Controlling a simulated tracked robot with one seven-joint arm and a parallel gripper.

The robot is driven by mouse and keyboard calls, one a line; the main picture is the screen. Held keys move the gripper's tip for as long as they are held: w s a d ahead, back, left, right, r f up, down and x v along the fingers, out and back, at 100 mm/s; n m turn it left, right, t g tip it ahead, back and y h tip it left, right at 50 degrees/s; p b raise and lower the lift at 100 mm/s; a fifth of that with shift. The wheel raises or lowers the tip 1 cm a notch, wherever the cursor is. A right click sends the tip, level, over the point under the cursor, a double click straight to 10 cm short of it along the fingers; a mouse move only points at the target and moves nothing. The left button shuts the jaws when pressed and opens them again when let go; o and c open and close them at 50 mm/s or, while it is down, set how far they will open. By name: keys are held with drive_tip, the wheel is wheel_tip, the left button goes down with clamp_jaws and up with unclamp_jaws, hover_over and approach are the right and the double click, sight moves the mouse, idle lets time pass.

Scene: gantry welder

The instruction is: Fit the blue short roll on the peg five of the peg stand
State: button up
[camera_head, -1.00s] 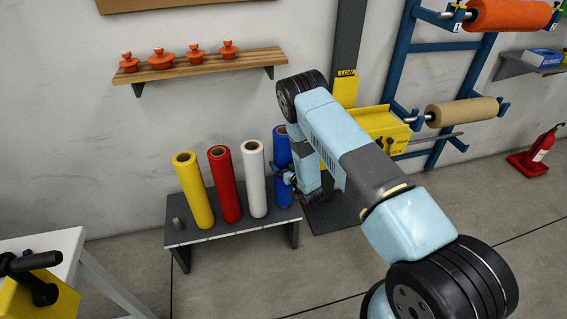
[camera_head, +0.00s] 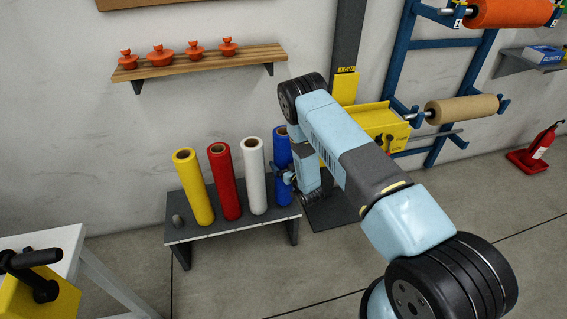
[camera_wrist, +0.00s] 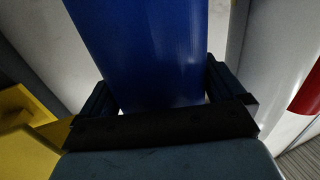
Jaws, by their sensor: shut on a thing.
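The blue roll (camera_head: 283,156) stands upright at the right end of the dark peg stand (camera_head: 206,234). My gripper (camera_head: 288,178) is at its side, and part of the roll is hidden behind my arm. In the wrist view my gripper (camera_wrist: 160,100) has a finger on each side of the blue roll (camera_wrist: 140,50) and is shut on it. Yellow (camera_head: 194,188), red (camera_head: 225,184) and white (camera_head: 254,176) rolls stand to its left on the stand. A bare grey peg (camera_head: 177,221) shows at the stand's left end.
A wooden shelf with orange pots (camera_head: 200,64) hangs on the wall above the stand. A yellow machine (camera_head: 380,124) and a blue rack (camera_head: 398,75) stand to the right. A white table (camera_head: 60,240) is at the lower left. The floor in front of the stand is clear.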

drive_tip(key=shift+w+f, duration=0.1)
drive_tip(key=shift+f, duration=1.15)
drive_tip(key=o, duration=1.7)
drive_tip(key=shift+c, duration=0.2)
drive_tip(key=shift+f, duration=0.2)
drive_tip(key=v, duration=1.4)
